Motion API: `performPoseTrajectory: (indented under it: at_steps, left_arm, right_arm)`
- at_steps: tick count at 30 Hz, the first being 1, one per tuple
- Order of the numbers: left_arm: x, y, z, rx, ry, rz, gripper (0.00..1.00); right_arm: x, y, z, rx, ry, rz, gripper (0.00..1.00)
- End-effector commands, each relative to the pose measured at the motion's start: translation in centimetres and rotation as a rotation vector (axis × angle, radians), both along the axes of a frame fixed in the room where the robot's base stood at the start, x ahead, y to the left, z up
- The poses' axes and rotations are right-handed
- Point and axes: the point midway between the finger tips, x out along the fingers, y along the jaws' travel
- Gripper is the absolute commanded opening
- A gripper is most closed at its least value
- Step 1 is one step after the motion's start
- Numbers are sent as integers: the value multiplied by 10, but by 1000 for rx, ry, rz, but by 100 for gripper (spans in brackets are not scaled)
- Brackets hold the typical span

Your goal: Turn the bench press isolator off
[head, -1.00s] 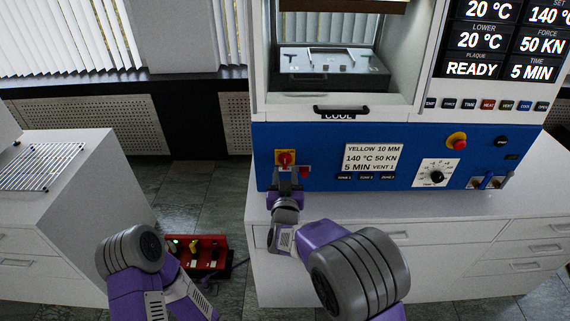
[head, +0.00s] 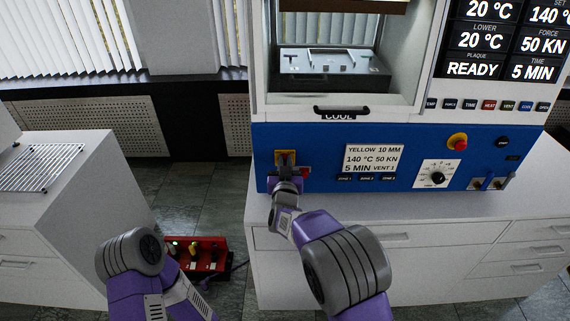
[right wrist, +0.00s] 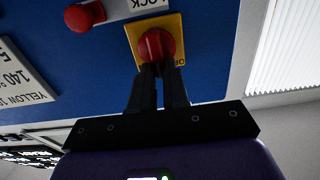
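The bench press isolator (head: 286,154) is a red rotary knob on a yellow plate, low on the left of the press's blue front panel. In the right wrist view the isolator (right wrist: 156,44) is just beyond my fingertips. My right gripper (head: 285,173) is in front of it and hides its lower part. In the right wrist view the two dark fingers of my right gripper (right wrist: 160,70) lie close together with a narrow gap, their tips at the knob's lower edge. I cannot tell whether they clamp its handle. My left gripper is out of view.
A red button (right wrist: 80,17) sits beside the isolator. A settings card (head: 373,158), a black dial (head: 437,178) and a red emergency button (head: 457,142) are further right. A red box (head: 207,253) with switches stands on the floor.

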Motion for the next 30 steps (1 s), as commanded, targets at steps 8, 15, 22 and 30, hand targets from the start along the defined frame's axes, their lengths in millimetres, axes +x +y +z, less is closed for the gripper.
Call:
performPoseTrajectory:
  at_steps: [8, 15, 22, 30]
  left_arm:
    - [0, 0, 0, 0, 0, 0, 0]
    - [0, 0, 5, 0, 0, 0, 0]
    - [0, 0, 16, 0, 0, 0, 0]
    - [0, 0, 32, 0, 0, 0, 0]
  right_arm:
    - [0, 0, 0, -2, 0, 0, 0]
    - [0, 1, 1, -55, 0, 0, 0]
    - [0, 4, 2, -203, 0, 0, 0]
    - [0, 9, 0, -454, 0, 1, 0]
